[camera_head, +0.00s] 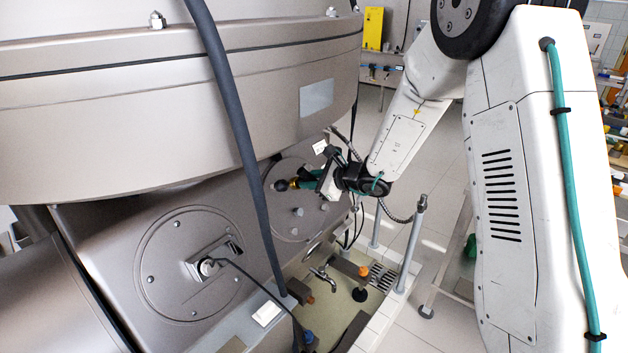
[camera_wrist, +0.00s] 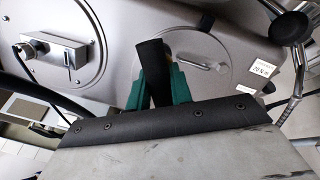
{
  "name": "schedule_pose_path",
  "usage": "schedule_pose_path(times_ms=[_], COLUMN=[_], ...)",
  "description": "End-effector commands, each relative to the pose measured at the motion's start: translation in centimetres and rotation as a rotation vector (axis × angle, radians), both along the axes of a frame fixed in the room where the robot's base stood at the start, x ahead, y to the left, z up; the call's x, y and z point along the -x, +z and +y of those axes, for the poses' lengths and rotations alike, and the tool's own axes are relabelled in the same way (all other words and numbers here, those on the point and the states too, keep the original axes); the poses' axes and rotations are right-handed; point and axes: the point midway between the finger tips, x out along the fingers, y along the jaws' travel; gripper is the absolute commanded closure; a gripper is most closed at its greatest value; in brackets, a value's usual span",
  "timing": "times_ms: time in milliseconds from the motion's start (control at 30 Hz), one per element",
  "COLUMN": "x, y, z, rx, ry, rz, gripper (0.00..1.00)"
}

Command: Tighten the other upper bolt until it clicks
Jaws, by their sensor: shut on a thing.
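A round metal cover (camera_head: 283,221) with several bolts sits on the lower body of the separator, in the middle of the head view. It also shows in the wrist view (camera_wrist: 214,48), behind my fingers. My gripper (camera_head: 312,182) is at the cover's upper part, its teal fingers shut on a dark tool (camera_wrist: 151,66). In the head view the tool's black and yellow end (camera_head: 282,185) lies at the cover's upper left. The upper bolts are hidden or too small to make out. Whether the tool sits on a bolt, I cannot tell.
A second round cover (camera_head: 190,262) with a cabled latch is left of it. A dark hose (camera_head: 232,110) hangs in front of the machine. A white label (camera_wrist: 261,70) reads about 20 Nm. A tap (camera_head: 322,276) and a floor drain (camera_head: 383,277) are below.

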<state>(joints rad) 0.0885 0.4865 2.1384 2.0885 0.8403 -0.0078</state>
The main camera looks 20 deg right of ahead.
Motion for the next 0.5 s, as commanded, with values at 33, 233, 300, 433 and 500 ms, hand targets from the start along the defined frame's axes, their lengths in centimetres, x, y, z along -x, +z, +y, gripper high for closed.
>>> schedule_pose_path(times_ms=[33, 233, 300, 433, 500], x=[-0.04, -0.01, -0.02, 0.06, 0.25], y=[0.04, 0.05, 0.05, 0.11, 0.26], z=[0.01, 0.00, -0.01, -0.07, -0.26], rx=[-0.001, -0.001, -0.001, -0.001, -0.001], ry=[0.000, 0.000, 0.000, 0.000, 0.000], rz=[-0.001, -0.001, -0.001, -0.001, -0.001], gripper=[1.00, 1.00, 1.00, 1.00, 1.00])
